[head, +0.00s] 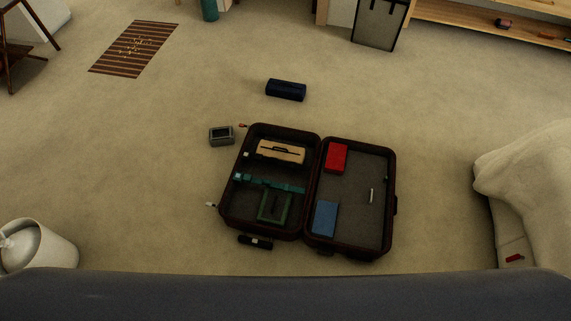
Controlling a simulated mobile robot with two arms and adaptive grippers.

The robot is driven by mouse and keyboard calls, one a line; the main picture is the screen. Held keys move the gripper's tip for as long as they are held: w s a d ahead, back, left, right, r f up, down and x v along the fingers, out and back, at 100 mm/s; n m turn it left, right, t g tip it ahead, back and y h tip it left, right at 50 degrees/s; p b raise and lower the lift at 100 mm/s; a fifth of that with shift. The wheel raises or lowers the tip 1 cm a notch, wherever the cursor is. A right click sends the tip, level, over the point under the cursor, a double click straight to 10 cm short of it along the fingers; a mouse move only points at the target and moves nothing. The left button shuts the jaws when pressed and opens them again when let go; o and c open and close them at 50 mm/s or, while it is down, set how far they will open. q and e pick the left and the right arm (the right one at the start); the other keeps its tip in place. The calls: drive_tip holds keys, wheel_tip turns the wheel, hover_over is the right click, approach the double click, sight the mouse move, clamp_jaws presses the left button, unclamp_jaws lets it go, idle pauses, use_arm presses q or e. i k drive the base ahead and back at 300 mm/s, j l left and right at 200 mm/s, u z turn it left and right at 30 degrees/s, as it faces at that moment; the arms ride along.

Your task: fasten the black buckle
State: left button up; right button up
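An open dark suitcase (324,143) lies flat on the floor, with its two halves side by side. A teal strap (285,186) crosses the left half, with a small pale piece (238,176) at its left end. A small black piece (255,242) lies at the near edge of the left half; I cannot tell whether it is the buckle or a handle. No black buckle can be made out for certain, so I cannot tell whether it is fastened. Neither of my grippers is in view.
The left half holds a tan case (281,151) and a green item (274,207). The right half holds a red box (336,158) and a blue box (325,217). A grey box (221,135) and a navy case (286,90) lie nearby. Open carpet surrounds them.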

sight(258, 157)
drive_tip(key=i+j+z, duration=0.15)
drive_tip(key=j+z, duration=0.25)
drive_tip(key=j, duration=0.25)
drive_tip(key=j+z, duration=0.45)
drive_tip(key=j, duration=0.2)
drive_tip(key=i, duration=0.05)
